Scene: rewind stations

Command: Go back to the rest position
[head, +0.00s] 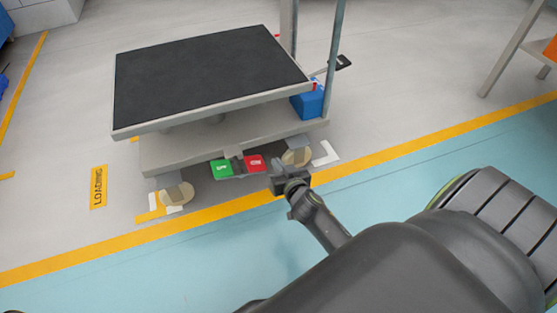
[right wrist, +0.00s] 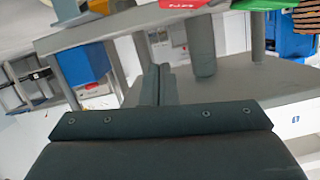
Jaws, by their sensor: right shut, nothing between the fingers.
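My right gripper (head: 276,166) is low at the front of a wheeled cart, just right of the cart's red pedal (head: 255,163) and green pedal (head: 221,168). Its fingers are shut with nothing between them. In the right wrist view the closed fingers (right wrist: 160,82) point towards the cart, and the red pedal (right wrist: 186,4) and green pedal (right wrist: 262,4) show at the top edge. I cannot tell whether the gripper touches the cart. My left gripper is not in view.
The cart has a black top (head: 205,75) and a grey lower shelf (head: 180,158). A blue box (head: 308,104) sits at its right end. A yellow floor line (head: 390,155) runs in front. A table leg (head: 505,55) stands at the upper right. The blue-green floor nearer me is clear.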

